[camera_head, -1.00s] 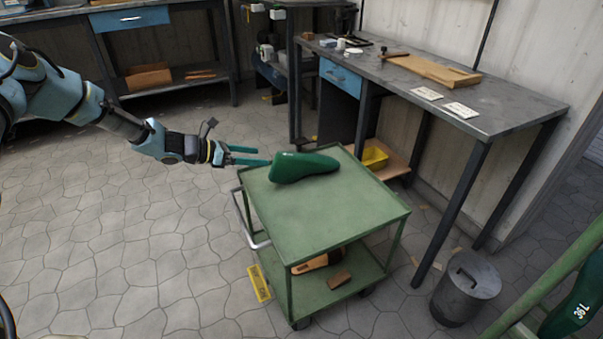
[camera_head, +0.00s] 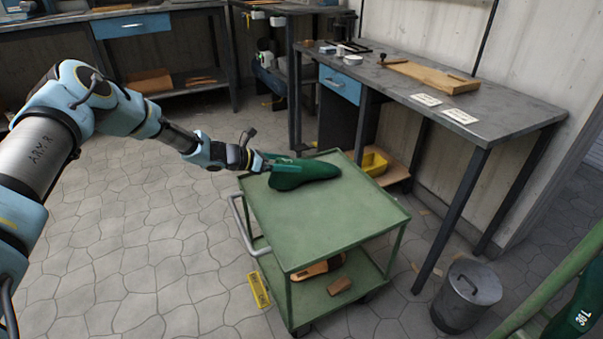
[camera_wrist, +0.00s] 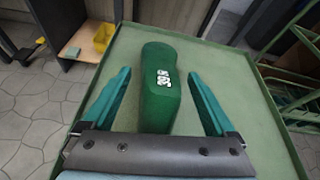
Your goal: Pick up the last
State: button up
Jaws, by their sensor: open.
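The green shoe last (camera_head: 308,172) lies on the top shelf of the green cart (camera_head: 325,220), near its back left edge. It also shows in the wrist view (camera_wrist: 160,82), with a white label whose writing is hard to read. My gripper (camera_head: 284,164) is open at the last, reaching in from the left. In the wrist view my gripper (camera_wrist: 159,74) has one teal finger on each side of the last, with a visible gap on both sides. In the head view the gripper covers part of the last.
Another green last marked "36 L" (camera_head: 577,318) is on a green rack at the lower right. A metal bin (camera_head: 467,297) stands near it. A workbench (camera_head: 490,118) with a wooden board stands behind. The cart's lower shelf holds brown items. The cart top's front is clear.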

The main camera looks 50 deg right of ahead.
jog(key=shift+c, duration=0.2)
jog(key=c, duration=1.4)
jog(key=shift+r, duration=0.1)
grip_shut()
